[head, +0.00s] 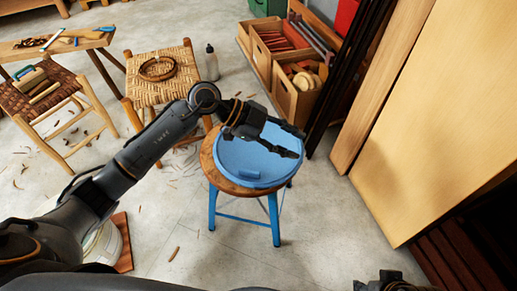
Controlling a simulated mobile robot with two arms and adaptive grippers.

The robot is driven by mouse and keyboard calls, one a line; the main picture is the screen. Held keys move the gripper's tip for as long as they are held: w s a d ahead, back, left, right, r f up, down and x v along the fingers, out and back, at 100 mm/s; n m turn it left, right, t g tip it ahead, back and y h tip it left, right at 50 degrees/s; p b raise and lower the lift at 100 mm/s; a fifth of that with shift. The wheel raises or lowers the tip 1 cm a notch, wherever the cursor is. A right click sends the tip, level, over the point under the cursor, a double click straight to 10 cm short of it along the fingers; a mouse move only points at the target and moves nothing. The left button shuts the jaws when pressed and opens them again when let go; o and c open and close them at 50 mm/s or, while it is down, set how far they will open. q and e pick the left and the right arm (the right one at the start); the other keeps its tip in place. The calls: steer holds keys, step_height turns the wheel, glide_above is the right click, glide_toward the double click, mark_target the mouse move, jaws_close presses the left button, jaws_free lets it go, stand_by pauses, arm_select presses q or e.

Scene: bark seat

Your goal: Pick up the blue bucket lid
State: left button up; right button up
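The blue bucket lid (240,162) lies flat on a round wooden stool (212,172) with blue metal legs. A small raised tab shows on the lid's front part. My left gripper (297,143) is over the lid's right side, its two dark fingers spread apart and pointing right. Nothing shows between the fingers. The gripper and wrist hide the lid's upper part, and I cannot tell if the fingers touch it. Of my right arm, only a dark part (388,284) shows at the bottom right edge; its fingers are out of view.
Wooden crates (290,98) with contents stand behind the stool. Large wooden boards (440,110) lean at right. Two woven stools (144,92) and a small bench (75,42) are at upper left. A white bucket (103,248) sits at lower left. The floor in front is mostly clear.

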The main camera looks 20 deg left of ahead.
arm_select(q)
steer(key=w+a+f+n+y, duration=0.1)
steer(key=a+f+y, duration=0.2)
steer(key=a, duration=0.2)
steer(key=n+g+y+b, duration=0.1)
steer(key=n+y+b, duration=0.15)
steer(key=y, duration=0.35)
glide_above(249, 170)
steer(key=a, duration=0.2)
step_height(249, 170, down, 10)
steer(key=shift+w+r, duration=0.15)
steer(key=shift+f, duration=0.25)
steer(key=x, duration=0.1)
steer(key=b+x, duration=0.1)
steer(key=x, duration=0.1)
steer(key=b+x, duration=0.1)
steer(key=shift+s+d+f, duration=0.25)
steer(key=shift+f, duration=0.1)
arm_select(e)
steer(key=w+a+r+t+y, duration=0.1)
steer(key=w+a+r+t, duration=0.1)
steer(key=w+r+t, duration=0.3)
steer(key=w+a+r+t+y, duration=0.1)
steer(key=w+a+r+t, duration=0.2)
steer(key=w, duration=0.7)
step_height(249, 170, up, 2)
steer(key=shift+a+n+t+y, duration=0.3)
steer(key=shift+t+y, duration=0.1)
steer(key=shift+t, duration=0.7)
